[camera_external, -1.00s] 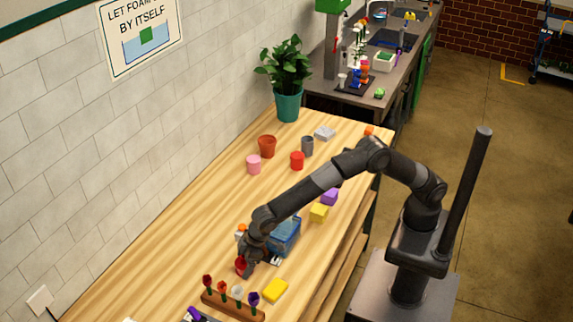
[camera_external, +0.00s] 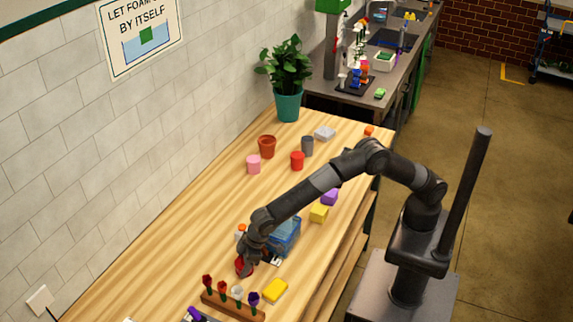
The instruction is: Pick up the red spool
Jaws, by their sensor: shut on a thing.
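The red spool (camera_external: 249,267) is at the near end of the wooden table, mostly hidden by my gripper. My gripper (camera_external: 242,271) points down and is shut on the red spool. Whether the spool touches the tabletop or is just above it, I cannot tell.
A blue bin (camera_external: 285,237) stands just right of my gripper. A wooden rack (camera_external: 232,305) with several small flowers is in front, beside a yellow block (camera_external: 275,290). A red cup (camera_external: 297,161), pink cup (camera_external: 253,165) and terracotta pot (camera_external: 267,146) stand farther back. The table's left side is clear.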

